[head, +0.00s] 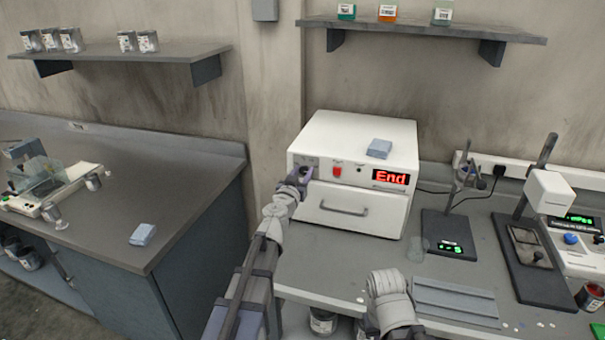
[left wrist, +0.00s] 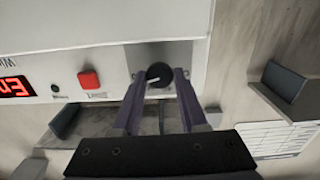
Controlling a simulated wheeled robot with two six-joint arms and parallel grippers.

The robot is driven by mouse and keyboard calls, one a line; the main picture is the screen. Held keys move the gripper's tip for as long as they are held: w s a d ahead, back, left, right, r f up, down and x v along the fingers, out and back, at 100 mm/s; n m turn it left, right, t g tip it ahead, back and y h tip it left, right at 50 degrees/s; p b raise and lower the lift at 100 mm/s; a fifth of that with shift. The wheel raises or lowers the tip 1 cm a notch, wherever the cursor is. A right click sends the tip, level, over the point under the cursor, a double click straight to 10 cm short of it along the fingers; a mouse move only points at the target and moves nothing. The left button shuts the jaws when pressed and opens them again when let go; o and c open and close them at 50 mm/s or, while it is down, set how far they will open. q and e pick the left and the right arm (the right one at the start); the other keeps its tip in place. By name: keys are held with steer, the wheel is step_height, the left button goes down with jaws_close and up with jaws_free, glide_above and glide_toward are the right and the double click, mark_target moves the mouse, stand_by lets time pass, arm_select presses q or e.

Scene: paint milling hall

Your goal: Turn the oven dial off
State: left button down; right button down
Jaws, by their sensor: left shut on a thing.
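The oven (head: 352,170) is a white box on the right-hand bench, with a drawer-like door and handle. Its red display (head: 390,177) reads "End". The dial (left wrist: 159,75) is a round black knob with a pale pointer line, on a grey plate of the oven front. My left gripper (head: 303,172) is at the dial, and in the left wrist view its two purple fingers (left wrist: 159,82) are shut on either side of it. In the head view the gripper mostly hides the dial.
A red switch (head: 337,171) sits right of the dial on the oven front. A blue cloth (head: 379,149) lies on the oven top. A black-based stand (head: 448,236) and other instruments stand to the right. A gap separates the left bench (head: 190,165) from this one.

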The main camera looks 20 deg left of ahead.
arm_select(q)
steer(key=n, duration=0.4)
steer(key=shift+a+n, duration=0.1)
steer(key=shift+n, duration=0.2)
steer(key=n, duration=0.8)
steer(key=shift+a+f, duration=0.1)
steer(key=n, duration=0.4)
steer(key=shift+n, duration=0.3)
steer(key=n, duration=0.6)
steer(key=shift+f, duration=0.15)
steer(key=n, duration=0.6)
steer(key=shift+s+b, duration=0.1)
steer(key=shift+b, duration=0.2)
steer(key=shift+f+n, duration=0.1)
steer(key=shift+n, duration=0.2)
steer(key=shift+c, duration=2.4)
jaws_free()
